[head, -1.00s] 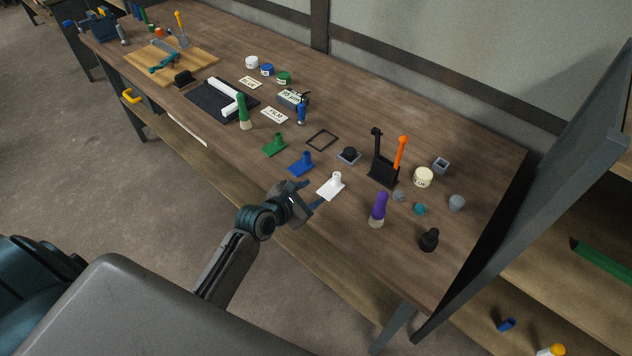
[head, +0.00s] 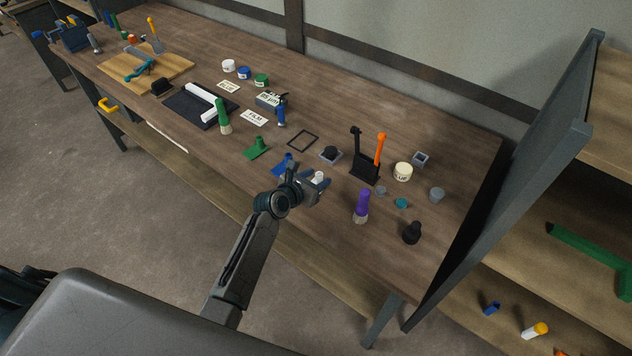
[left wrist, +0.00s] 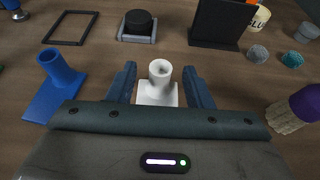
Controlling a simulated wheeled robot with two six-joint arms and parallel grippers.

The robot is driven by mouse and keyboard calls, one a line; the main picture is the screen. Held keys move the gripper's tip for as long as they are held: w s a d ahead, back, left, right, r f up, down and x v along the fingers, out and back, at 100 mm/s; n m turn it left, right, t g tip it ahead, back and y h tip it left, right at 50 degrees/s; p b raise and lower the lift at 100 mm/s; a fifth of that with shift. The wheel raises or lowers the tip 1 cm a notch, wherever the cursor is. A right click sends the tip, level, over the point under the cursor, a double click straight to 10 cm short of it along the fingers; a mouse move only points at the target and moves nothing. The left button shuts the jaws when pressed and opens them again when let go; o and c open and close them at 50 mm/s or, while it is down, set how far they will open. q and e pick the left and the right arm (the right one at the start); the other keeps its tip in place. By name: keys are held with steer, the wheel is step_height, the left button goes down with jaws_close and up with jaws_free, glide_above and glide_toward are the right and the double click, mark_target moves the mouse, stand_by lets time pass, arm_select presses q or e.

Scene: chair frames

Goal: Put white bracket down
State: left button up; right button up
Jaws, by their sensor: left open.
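The white bracket (left wrist: 160,83) stands upright on its flat base on the workbench, between the fingers of my left gripper (left wrist: 160,88) in the left wrist view. The fingers are apart, with a gap on each side of the bracket's tube. In the head view my left gripper (head: 314,189) covers most of the bracket, and only its white top (head: 319,176) shows. My right gripper is in neither view.
A blue bracket (left wrist: 60,75) stands close on the left, with a green bracket (head: 256,149) beyond it. A purple-handled brush (head: 362,203) stands at the right. A black holder (head: 364,169) and an empty black frame (head: 303,141) are behind.

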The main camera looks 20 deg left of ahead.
arm_select(q)
steer(key=shift+x, duration=1)
steer(key=shift+f, duration=0.1)
steer(key=shift+s, duration=0.1)
jaws_close()
